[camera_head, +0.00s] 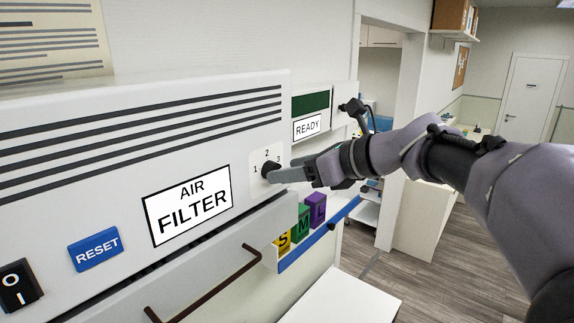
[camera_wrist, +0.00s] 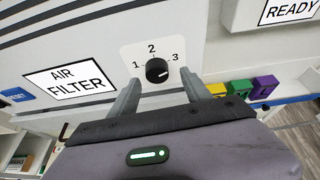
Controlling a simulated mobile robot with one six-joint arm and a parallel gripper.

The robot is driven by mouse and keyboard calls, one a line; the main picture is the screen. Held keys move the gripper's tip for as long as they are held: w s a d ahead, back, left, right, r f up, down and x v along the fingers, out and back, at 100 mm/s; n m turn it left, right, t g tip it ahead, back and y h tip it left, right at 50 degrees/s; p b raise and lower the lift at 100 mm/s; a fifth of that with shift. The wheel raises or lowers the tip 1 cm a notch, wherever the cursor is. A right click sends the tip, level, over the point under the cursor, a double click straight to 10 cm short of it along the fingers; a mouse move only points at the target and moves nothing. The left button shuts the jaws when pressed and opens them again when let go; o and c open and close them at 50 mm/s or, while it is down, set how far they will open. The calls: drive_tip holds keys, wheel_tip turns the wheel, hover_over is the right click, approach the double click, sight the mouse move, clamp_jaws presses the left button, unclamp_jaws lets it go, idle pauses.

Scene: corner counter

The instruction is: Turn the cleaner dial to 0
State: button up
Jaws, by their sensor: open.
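The black dial (camera_head: 267,166) sits on a pale plate on the front of the white unit labelled AIR FILTER (camera_head: 190,205). The numbers 1, 2 and 3 show around it; no 0 is visible. In the wrist view the dial (camera_wrist: 156,69) has a small pale mark toward its right side, though its exact setting is hard to read. My gripper (camera_head: 275,174) is open at the dial. In the wrist view my gripper (camera_wrist: 160,77) has one finger at the lower left of the dial and one at the lower right. I cannot tell whether either finger touches it.
A blue RESET button (camera_head: 95,249) and a black rocker switch (camera_head: 19,286) are at the left. A brown handle (camera_head: 205,285) sticks out below. Yellow, green and purple blocks (camera_head: 316,208) stand on a blue-edged shelf. A READY panel (camera_head: 307,127) is to the right.

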drive_tip(key=shift+x, duration=1.25)
drive_tip(key=shift+s+a+r, duration=0.1)
drive_tip(key=shift+s, duration=0.15)
drive_tip(key=c, duration=0.7)
clamp_jaws()
